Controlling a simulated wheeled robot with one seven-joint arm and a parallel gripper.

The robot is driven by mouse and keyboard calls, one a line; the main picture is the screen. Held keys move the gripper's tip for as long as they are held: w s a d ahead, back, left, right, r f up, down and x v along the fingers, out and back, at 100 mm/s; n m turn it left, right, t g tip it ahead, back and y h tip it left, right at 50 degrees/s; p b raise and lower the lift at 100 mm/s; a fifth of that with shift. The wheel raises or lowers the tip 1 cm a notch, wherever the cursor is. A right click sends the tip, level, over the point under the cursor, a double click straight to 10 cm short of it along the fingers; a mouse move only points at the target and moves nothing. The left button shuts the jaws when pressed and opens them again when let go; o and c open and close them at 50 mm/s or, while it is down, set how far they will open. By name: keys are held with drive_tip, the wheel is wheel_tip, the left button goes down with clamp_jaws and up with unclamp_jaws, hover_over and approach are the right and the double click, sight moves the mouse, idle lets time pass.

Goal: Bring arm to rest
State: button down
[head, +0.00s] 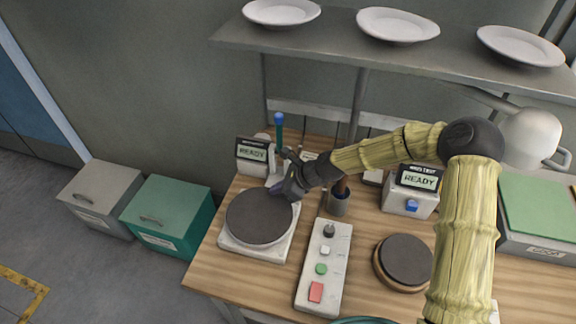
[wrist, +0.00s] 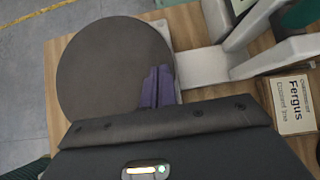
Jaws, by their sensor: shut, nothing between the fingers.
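My arm reaches in from the right in the head view, over the wooden bench. My gripper (head: 277,187) is shut and empty, pointing down at the right edge of a round dark plate (head: 258,216) on a white device. In the wrist view, the purple fingers of my gripper (wrist: 158,72) are together in front of the dark round plate (wrist: 105,65). I cannot tell whether the fingertips touch the plate. The arm partly hides the back of the bench.
A control box (head: 324,265) with several buttons lies right of the device. Two READY displays (head: 253,155) (head: 418,180) stand behind. A shelf (head: 340,50) with white plates hangs above. A round dark pad (head: 405,260) lies at right; grey (head: 100,197) and green bins (head: 166,216) stand left.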

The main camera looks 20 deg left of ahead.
drive_tip(key=s+d+r+n+t+h, duration=0.15)
drive_tip(key=d+n, duration=0.25)
drive_tip(key=d, duration=0.4)
drive_tip(key=d+r+n+h, duration=0.3)
drive_tip(key=d, duration=0.6)
drive_tip(key=d+r+n+t+h, duration=0.15)
drive_tip(key=d+n, duration=0.25)
drive_tip(key=d, duration=0.4)
drive_tip(key=s+d+r+n+h, duration=0.1)
drive_tip(key=s+d+r+n, duration=0.1)
drive_tip(key=s+d+r, duration=0.2)
drive_tip(key=s+d+r+n+h, duration=0.1)
drive_tip(key=s+d+r+n, duration=0.2)
drive_tip(key=s+d, duration=0.3)
drive_tip(key=d+r, duration=0.1)
drive_tip(key=d, duration=0.4)
drive_tip(key=shift+h, duration=0.4)
drive_tip(key=shift+d, duration=0.2)
